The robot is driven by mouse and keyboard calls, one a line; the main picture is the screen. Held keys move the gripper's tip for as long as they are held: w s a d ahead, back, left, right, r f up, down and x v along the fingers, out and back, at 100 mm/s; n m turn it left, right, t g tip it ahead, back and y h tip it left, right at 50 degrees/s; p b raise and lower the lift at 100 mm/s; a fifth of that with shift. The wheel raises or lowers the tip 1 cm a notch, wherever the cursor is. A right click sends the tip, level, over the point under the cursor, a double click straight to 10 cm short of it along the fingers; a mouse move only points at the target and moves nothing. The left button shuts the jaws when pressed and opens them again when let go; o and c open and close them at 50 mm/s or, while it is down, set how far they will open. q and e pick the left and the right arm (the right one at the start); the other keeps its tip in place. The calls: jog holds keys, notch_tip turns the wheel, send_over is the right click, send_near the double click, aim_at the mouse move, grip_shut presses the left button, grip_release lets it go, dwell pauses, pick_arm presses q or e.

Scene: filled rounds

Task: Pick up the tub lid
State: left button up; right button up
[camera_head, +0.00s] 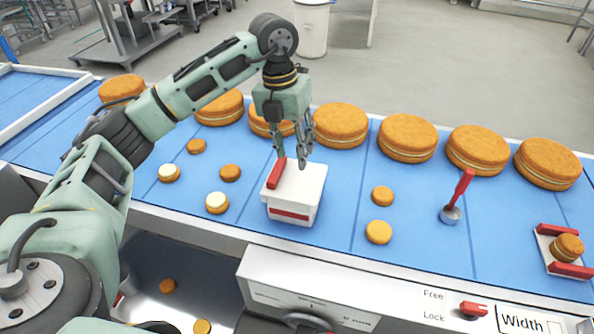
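The tub (290,214) is a white box with a red band on its front, standing on the blue surface near the front edge. Its white lid (302,182) sits on top and has a raised red handle (276,173) toward the left side. My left gripper (292,160) points down just above the lid, with its fingers apart and the tips close to the handle. Whether a fingertip touches the handle or lid, I cannot tell. My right gripper is not in view.
Large filled rounds (408,138) line the far edge of the blue surface (335,215). Small rounds (379,232) lie on both sides of the tub. A red-handled scoop (460,190) and a red-and-white holder (562,265) with a round stand at the right.

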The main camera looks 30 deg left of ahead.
aim_at(277, 168)
pick_arm(q)
jog(key=shift+n+y, duration=0.5)
jog(key=shift+y, duration=0.3)
jog(key=a, duration=0.1)
jog(key=a+r, duration=0.1)
jog(key=a, duration=0.2)
jog(key=shift+s+a+r, duration=0.1)
jog(key=shift+s+r, duration=0.05)
jog(key=shift+s, duration=0.1)
jog(key=shift+s+a+f, duration=0.1)
jog(key=shift+f, duration=0.25)
jog(key=f+p, duration=0.1)
jog(key=f, duration=0.1)
jog(key=f+p, duration=0.1)
jog(key=f, duration=0.1)
jog(key=f+p, duration=0.1)
jog(key=f, duration=0.1)
jog(key=shift+s+d+f, duration=0.1)
jog(key=shift+s+d, duration=0.1)
jog(key=shift+d, duration=0.1)
jog(key=shift+f, duration=0.2)
grip_shut()
